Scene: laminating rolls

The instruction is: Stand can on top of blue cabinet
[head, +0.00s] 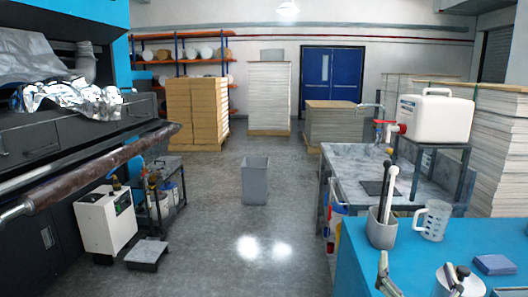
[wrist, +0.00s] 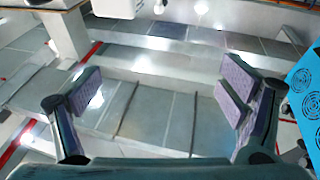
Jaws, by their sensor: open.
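A blue flat top (head: 370,262), which looks like the blue cabinet's, fills the lower right of the head view. A pale round container (head: 448,285) on it is cut off by the bottom edge; I cannot tell whether it is the can. My gripper (wrist: 158,88) is open in the wrist view, its purple pads wide apart with nothing between them. Dark metal parts at the bottom of the head view may be mine. A blue panel with round patterns (wrist: 307,95) shows at the right of the wrist view.
On the blue top stand a grey pot (head: 381,230) holding tools, a clear mug (head: 434,220) and a blue folded cloth (head: 494,265). A white jug (head: 435,117) with a red tap stands behind. A grey bin (head: 255,182) stands on the open floor.

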